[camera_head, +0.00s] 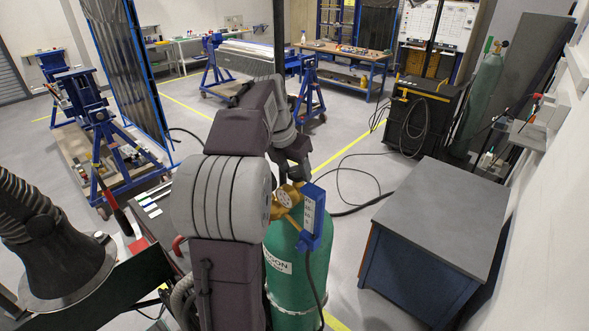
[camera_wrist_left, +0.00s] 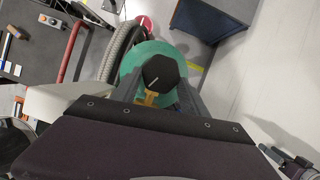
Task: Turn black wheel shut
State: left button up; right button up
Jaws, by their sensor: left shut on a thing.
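The black wheel (camera_wrist_left: 161,73) is a dark knob with a pale line across its top, seen from above in the left wrist view. It sits over the green gas cylinder (camera_head: 296,275), which shows its round shoulder in the left wrist view (camera_wrist_left: 133,62). My left gripper (camera_head: 299,172) reaches down to the cylinder's top and is shut on the wheel, with a grey finger on either side. In the head view, my gripper and wrist hide the wheel. A brass regulator (camera_head: 287,197) and a blue unit (camera_head: 312,214) sit beside the valve.
A grey-topped blue cabinet (camera_head: 440,215) stands right of the cylinder. A dark cart (camera_head: 418,115) with hoses and another green cylinder (camera_head: 481,98) stand farther back. A black hose (camera_head: 362,207) lies on the floor. A welding bench edge (camera_head: 95,290) is at left.

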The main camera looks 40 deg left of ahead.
pick_arm(q)
jog(key=shift+m, duration=0.4)
jog(key=m, duration=0.1)
jog(key=m+h, duration=0.1)
jog(key=shift+w+a+m, duration=0.1)
jog(key=shift+a+m, duration=0.2)
jog(key=shift+m, duration=0.1)
jog(key=m, duration=0.1)
jog(key=m+h, duration=0.1)
jog(key=m, duration=0.1)
jog(key=m+g+h, duration=0.1)
jog(key=shift+w+a+f+m, duration=0.1)
jog(key=shift+w+a+m, duration=0.05)
jog(key=shift+a+m, duration=0.15)
jog(key=m, duration=0.2)
jog(key=m+g+h, duration=0.1)
jog(key=m, duration=0.2)
jog(key=shift+w+a+f+m+g, duration=0.15)
jog(key=shift+w+m+g, duration=0.1)
jog(key=shift+m+g, duration=0.15)
jog(key=o, duration=1.4)
jog(key=shift+c, duration=0.2)
jog(key=shift+w+d, duration=0.15)
jog(key=shift+d, duration=0.05)
